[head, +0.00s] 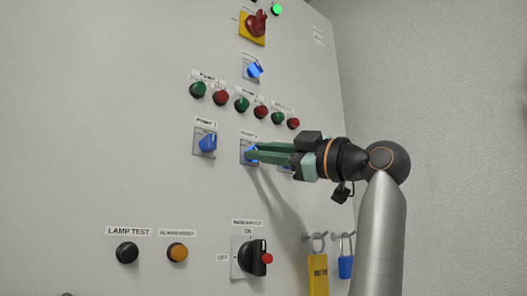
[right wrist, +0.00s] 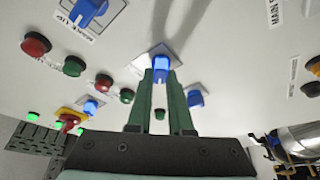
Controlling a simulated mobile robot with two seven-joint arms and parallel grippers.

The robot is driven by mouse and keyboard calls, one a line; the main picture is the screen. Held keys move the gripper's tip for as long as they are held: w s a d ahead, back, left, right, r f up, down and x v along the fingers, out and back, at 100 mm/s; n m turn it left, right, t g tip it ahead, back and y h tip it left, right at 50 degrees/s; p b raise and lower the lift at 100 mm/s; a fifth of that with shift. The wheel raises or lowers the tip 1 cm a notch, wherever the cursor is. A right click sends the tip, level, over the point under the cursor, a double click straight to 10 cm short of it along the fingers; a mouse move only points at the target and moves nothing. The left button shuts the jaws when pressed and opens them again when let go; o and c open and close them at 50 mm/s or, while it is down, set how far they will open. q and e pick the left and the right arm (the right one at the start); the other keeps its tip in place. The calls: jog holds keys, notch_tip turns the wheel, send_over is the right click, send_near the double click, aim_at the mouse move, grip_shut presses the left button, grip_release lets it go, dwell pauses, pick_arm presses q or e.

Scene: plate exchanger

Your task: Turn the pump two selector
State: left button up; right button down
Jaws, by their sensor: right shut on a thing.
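The pump two selector is a small blue knob on a light square plate (head: 244,158) in the middle of the grey panel, under a small label. My right gripper (head: 253,154) reaches in from the right with its green fingers on this knob. In the right wrist view the blue knob (right wrist: 161,66) sits between the two fingertips (right wrist: 161,76), and the gripper is shut on it. The fingers cover part of the knob in the head view, so its exact angle is hard to tell. My left gripper is not in view.
A blue selector (head: 207,142) is to the left; another (right wrist: 195,99) is beside the fingers. Green and red buttons (head: 221,97) run above. A black main switch (head: 251,258) is below. A yellow tag (head: 318,275) and blue padlock (head: 345,266) hang at lower right.

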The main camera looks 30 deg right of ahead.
jog(key=c, duration=0.8)
grip_release()
jog(key=shift+b+v, duration=2.15)
jog(key=shift+v, duration=4.1)
